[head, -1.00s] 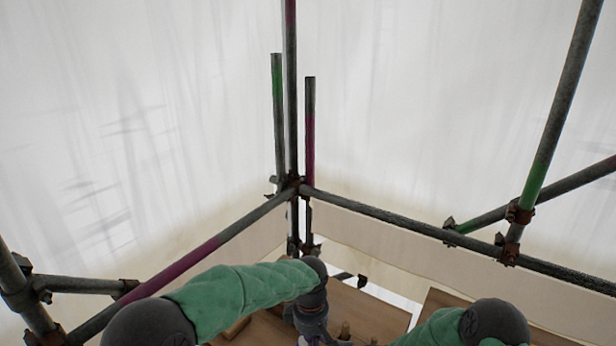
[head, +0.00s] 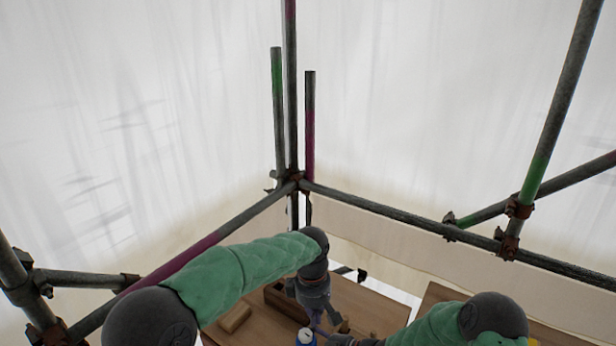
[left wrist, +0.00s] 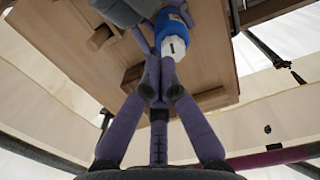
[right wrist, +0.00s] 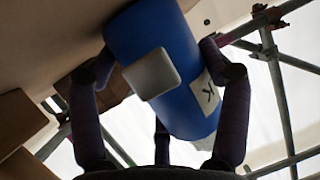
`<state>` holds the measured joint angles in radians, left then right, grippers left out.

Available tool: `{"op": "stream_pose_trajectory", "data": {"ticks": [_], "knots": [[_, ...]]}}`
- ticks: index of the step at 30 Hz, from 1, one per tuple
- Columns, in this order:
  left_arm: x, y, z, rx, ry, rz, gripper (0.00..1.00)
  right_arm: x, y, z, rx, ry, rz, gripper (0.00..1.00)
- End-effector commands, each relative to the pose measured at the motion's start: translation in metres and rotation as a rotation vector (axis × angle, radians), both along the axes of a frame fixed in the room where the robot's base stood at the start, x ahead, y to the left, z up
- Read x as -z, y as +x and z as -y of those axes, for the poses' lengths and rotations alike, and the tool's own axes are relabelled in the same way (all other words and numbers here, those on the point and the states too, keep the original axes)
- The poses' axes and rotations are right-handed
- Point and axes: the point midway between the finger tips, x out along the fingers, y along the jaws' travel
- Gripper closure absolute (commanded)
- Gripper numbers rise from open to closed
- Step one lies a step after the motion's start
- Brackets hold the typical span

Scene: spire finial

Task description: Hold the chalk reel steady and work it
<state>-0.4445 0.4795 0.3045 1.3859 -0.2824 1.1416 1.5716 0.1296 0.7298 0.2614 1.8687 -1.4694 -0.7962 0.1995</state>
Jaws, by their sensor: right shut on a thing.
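The chalk reel is a blue cylinder (right wrist: 160,60) with a white square part (right wrist: 152,73) and a white label marked K, large in the right wrist view. My right gripper (right wrist: 158,58) is shut on it, one finger at each side. In the head view the reel (head: 306,338) shows only partly at the bottom edge. My left gripper (left wrist: 160,82) has its fingertips together, close to the white end (left wrist: 173,47) of the reel in the left wrist view. I see nothing clear between the tips; whether they touch the reel is hard to tell.
Below is a wooden board surface (head: 365,312) with a loose wooden block (head: 235,318) and an open wooden box (head: 280,298). Scaffold tubes (head: 400,222) and a corner post (head: 291,130) stand beyond, in front of white sheeting. A gap separates the boards at right.

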Motion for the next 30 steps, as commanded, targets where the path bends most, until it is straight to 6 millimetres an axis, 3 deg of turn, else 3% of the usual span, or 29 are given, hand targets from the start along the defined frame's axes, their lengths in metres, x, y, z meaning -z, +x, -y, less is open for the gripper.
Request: {"op": "stream_pose_trajectory", "data": {"ticks": [8, 21, 30], "knots": [[0.009, 0.007, 0.003, 0.000, -0.007, -0.006, 1.00, 0.004, -0.002, 0.000, 0.000, -0.005, -0.007, 0.60], [0.057, 0.005, 0.006, 0.000, -0.006, -0.005, 1.00, 0.004, -0.002, 0.000, -0.001, -0.005, -0.006, 0.60], [0.067, 0.005, 0.006, 0.000, -0.007, -0.004, 1.00, 0.003, -0.002, 0.000, -0.001, -0.005, -0.006, 0.60]]}}
